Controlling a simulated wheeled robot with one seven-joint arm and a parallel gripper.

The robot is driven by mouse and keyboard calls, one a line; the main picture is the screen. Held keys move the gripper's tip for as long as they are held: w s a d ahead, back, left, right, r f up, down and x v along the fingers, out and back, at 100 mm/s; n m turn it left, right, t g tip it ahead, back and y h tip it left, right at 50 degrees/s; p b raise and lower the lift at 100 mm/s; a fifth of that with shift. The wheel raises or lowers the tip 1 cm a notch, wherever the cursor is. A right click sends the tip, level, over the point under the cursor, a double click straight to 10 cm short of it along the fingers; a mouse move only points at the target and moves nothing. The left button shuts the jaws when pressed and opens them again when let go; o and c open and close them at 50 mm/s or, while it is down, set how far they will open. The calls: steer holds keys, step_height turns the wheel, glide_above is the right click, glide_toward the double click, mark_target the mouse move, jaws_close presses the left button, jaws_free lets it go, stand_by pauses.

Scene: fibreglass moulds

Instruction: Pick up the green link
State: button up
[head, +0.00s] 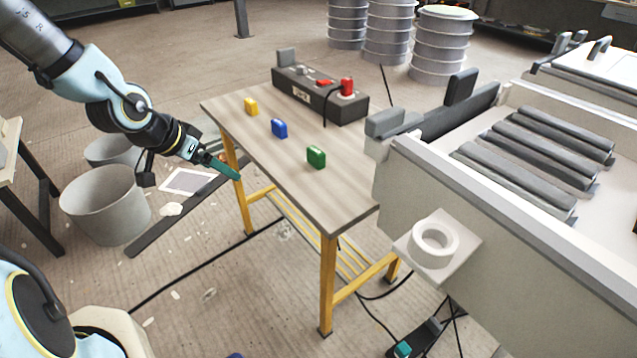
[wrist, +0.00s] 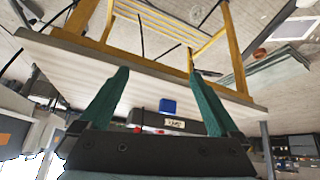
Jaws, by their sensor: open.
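The green link (head: 316,157) stands on the wooden table (head: 328,204), nearest the table's front end among three coloured links. The blue link (head: 279,128) and the yellow link (head: 251,106) stand farther back along the same top. My gripper (head: 226,168) is off the table's left long edge, apart from the green link and to its left. In the wrist view my gripper (wrist: 160,95) is open, its two teal fingers wide apart with nothing held. The blue link (wrist: 168,106) shows between them; I cannot make out the green link there.
A dark control box (head: 320,95) with a red button sits at the table's back end. A large white mould (head: 480,240) stands close to the table's right. A grey bucket (head: 105,205) is on the floor at left. The tabletop around the links is clear.

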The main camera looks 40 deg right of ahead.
steer(key=s+d+f+m+g+h+b, duration=0.1)
steer(key=s+d+f+m+h+b, duration=0.1)
steer(key=d, duration=0.4)
steer(key=m+g+h+b, duration=0.1)
steer(key=m+h+b, duration=0.1)
steer(key=h, duration=0.2)
glide_toward(312, 156)
steer(key=shift+d, duration=0.75)
steer(key=x, duration=0.4)
steer(key=shift+d+f, duration=0.1)
steer(key=shift+d, duration=0.1)
steer(key=shift+f+x, duration=0.15)
steer(key=shift+x, duration=1.25)
steer(key=shift+f+x, duration=0.2)
steer(key=shift+x, duration=1.2)
steer(key=shift+a, duration=0.15)
steer(key=c, duration=1.4)
